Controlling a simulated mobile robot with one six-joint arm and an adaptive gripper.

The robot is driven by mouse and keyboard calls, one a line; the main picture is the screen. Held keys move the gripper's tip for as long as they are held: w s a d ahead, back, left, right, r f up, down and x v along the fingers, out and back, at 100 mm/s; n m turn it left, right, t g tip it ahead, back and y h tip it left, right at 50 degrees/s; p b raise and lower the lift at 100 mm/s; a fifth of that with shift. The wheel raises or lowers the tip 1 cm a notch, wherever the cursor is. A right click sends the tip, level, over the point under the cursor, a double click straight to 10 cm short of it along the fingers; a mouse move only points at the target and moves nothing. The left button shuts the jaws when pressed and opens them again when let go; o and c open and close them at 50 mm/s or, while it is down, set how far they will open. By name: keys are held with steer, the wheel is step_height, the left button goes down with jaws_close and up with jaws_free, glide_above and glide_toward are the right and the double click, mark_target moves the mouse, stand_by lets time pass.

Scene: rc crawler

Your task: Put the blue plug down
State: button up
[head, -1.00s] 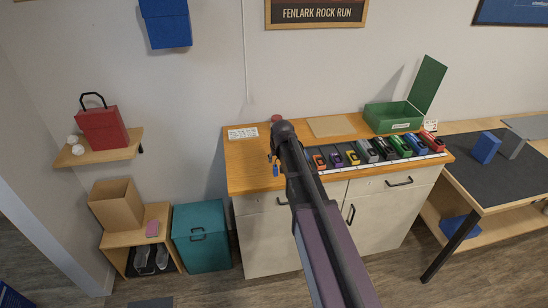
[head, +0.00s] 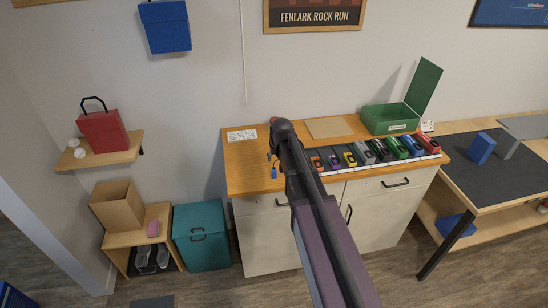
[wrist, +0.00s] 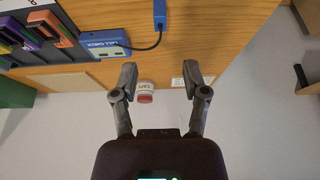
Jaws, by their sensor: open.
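The blue plug (wrist: 160,12) lies on the wooden counter top at the upper edge of the wrist view, partly cut off by the frame. A dark cable runs from it to a blue tester box (wrist: 103,43). In the head view the plug (head: 274,172) shows as a small blue piece near the counter's front left edge. My gripper (wrist: 160,73) is open, with nothing between its fingers. The plug is beyond the fingertips and apart from them. In the head view my arm hides the gripper and the tester box.
On the wooden counter (head: 245,175) are a row of coloured packs (head: 382,150), a tan board (head: 330,127) and an open green box (head: 390,118). A red-topped round thing (wrist: 145,92) and a white card (head: 242,135) are near the wall. The front left counter is mostly clear.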

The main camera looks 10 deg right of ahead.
steer(key=shift+s, duration=0.1)
steer(key=s+f+g, duration=0.1)
steer(key=s+g, duration=0.3)
steer(key=s, duration=2)
steer(key=shift+s+a+f+g, duration=0.2)
steer(key=shift+a+g, duration=0.1)
steer(key=shift+a, duration=0.15)
